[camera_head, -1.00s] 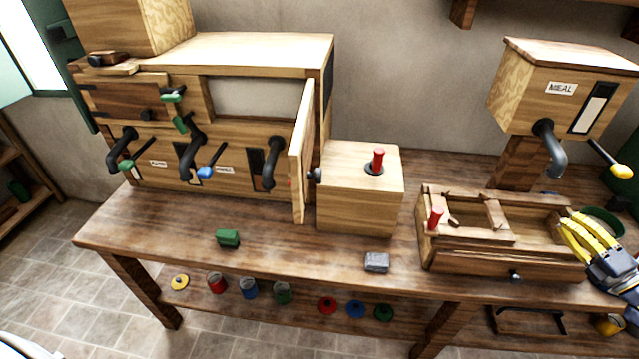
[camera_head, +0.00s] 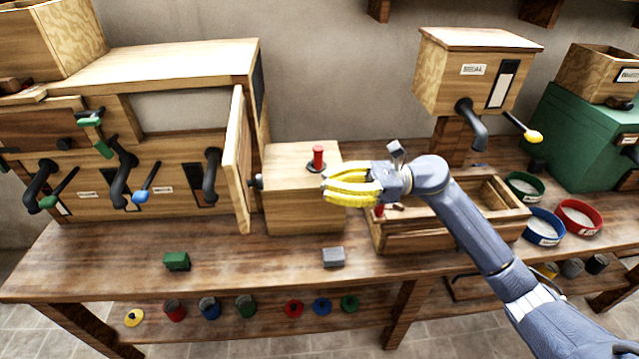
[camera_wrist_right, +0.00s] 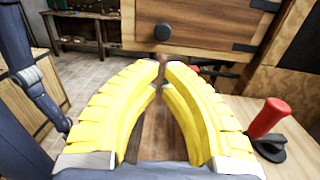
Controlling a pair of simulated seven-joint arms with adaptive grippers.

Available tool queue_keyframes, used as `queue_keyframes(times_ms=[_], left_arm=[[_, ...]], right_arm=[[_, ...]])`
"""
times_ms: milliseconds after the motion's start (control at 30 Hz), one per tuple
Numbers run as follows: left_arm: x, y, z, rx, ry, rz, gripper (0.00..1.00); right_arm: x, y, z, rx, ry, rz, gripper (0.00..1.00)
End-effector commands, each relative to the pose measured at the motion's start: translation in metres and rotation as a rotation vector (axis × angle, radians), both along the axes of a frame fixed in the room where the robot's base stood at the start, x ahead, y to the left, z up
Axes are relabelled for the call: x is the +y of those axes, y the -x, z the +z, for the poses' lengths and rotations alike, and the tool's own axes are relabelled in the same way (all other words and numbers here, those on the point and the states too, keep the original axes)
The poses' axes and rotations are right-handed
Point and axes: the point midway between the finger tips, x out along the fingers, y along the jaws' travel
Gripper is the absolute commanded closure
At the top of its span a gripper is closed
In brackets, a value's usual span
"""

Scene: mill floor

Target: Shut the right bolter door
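The right bolter door (camera_head: 238,165) is a pale wooden panel standing open, swung out from the right end of the wooden bolter (camera_head: 165,65). Its black knob (camera_head: 255,182) is on the face towards the right. In the right wrist view the door (camera_wrist_right: 205,25) spans the top, with its knob (camera_wrist_right: 162,32) ahead of the fingertips and black hinge straps at right. My right gripper (camera_head: 325,186) has yellow fingers with tips nearly together and nothing between them. It is right of the door, apart from it, over the wooden box. My left gripper is out of view.
A wooden box (camera_head: 292,208) with a red lever (camera_head: 318,158) stands right of the door. A green block (camera_head: 176,261) and grey block (camera_head: 333,257) lie on the bench front. An open drawer-like tray (camera_head: 410,240) is under my right arm. Black cranks jut from the bolter front.

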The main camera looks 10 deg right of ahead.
Motion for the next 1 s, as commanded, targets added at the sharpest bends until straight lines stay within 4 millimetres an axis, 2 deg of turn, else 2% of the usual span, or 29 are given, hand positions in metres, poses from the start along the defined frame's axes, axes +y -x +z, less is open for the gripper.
queue_keyframes(times_ms=[300, 500, 700, 1000], left_arm=[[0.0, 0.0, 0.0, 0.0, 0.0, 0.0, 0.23], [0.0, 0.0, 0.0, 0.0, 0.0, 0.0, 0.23], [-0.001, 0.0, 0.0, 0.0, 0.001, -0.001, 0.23], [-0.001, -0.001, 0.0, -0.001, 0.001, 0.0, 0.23]], right_arm=[[0.058, -0.001, 0.004, 0.001, -0.005, 0.002, 1.0], [0.088, -0.002, 0.005, 0.001, -0.005, 0.0, 1.0], [0.108, -0.002, 0.005, 0.003, -0.004, -0.001, 1.0], [0.117, -0.003, 0.005, 0.004, -0.002, -0.002, 1.0]])
